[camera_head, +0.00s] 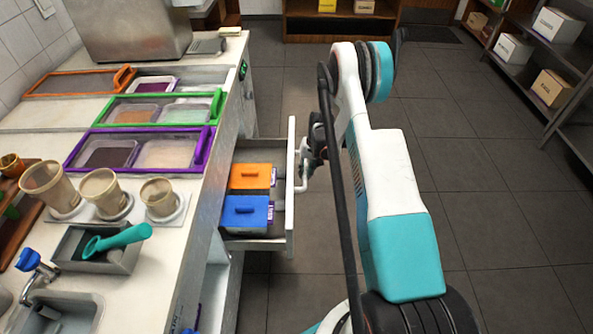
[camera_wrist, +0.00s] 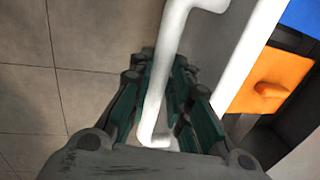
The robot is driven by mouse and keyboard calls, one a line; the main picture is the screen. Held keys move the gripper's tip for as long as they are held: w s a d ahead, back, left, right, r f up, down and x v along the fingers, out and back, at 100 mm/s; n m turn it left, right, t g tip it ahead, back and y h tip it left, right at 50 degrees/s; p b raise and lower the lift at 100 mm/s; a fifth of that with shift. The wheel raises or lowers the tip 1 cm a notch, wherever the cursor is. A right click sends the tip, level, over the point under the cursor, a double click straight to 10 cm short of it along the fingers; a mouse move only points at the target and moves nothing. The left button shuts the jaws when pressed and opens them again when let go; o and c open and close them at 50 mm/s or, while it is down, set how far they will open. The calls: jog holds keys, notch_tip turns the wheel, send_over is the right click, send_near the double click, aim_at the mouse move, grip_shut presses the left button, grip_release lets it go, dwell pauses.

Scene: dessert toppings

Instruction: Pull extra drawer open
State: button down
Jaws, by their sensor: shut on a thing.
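The drawer (camera_head: 291,195) stands pulled out from the counter front, with an orange-lidded container (camera_head: 250,177) and a blue-lidded container (camera_head: 246,211) inside. Its white handle (camera_head: 300,184) is on the outer face. My gripper (camera_head: 309,158) is at the drawer's front, partly hidden by my arm in the head view. In the wrist view the white handle (camera_wrist: 168,75) runs between the fingers of my gripper (camera_wrist: 165,95), which is shut on it. The orange lid (camera_wrist: 264,82) and part of the blue lid (camera_wrist: 303,15) show to the right there.
The counter holds topping trays with orange, green and purple (camera_head: 140,148) frames, several cups and a grey bin with a teal scoop (camera_head: 117,240). Shelves with boxes (camera_head: 555,88) stand at the far right. The tiled floor right of my arm is clear.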

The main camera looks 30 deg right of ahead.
jog(key=shift+s+d, duration=0.1)
jog(key=shift+d, duration=0.1)
jog(key=c, duration=1.5)
grip_release()
jog(key=v, duration=1.2)
